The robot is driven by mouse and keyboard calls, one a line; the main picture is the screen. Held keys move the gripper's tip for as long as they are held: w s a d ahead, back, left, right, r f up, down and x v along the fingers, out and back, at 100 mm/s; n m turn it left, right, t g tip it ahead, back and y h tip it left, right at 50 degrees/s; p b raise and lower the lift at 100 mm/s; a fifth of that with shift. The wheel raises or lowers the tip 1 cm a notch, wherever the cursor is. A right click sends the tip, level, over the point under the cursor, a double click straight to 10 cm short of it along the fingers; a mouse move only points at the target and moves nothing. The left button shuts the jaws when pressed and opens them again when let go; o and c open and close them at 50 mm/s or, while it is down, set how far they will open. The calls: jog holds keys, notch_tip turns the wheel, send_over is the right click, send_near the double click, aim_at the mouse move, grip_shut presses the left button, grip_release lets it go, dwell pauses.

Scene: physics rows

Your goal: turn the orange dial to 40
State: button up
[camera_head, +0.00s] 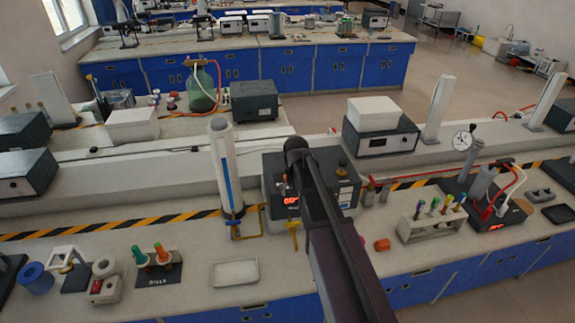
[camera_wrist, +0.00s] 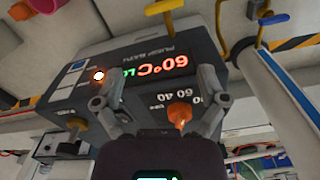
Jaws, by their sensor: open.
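The orange dial (camera_wrist: 180,113) is on the front of a dark grey bath unit (camera_wrist: 135,60), below a lit display that reads 60°C. Small white numbers, among them 60 and 40, are printed beside the dial; where its pointer stands is not clear. My gripper (camera_wrist: 160,100) is open in the wrist view, with one finger on each side of the dial. Whether either finger touches it cannot be told.
A yellow-handled valve (camera_wrist: 163,7) and a blue-handled valve (camera_wrist: 273,18) show near the unit's far edge. In the head view a tall white column (camera_head: 224,160) stands left of the unit, and a tube rack (camera_head: 432,224) stands right. A shallow white tray (camera_head: 235,271) lies in front.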

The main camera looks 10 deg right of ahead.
jog(key=w+r+m+p, duration=0.1)
jog(key=w+r+p, duration=0.8)
jog(key=w+r, duration=0.2)
jog(key=shift+w+r+m+p, duration=0.2)
jog(key=shift+w+m+p, duration=0.2)
jog(key=shift+f, duration=0.15)
notch_tip(320, 180, down, 14)
jog(key=b, duration=1.3)
jog(key=shift+r+b, duration=0.25)
jog(key=shift+b, duration=0.15)
jog(key=c, duration=1.2)
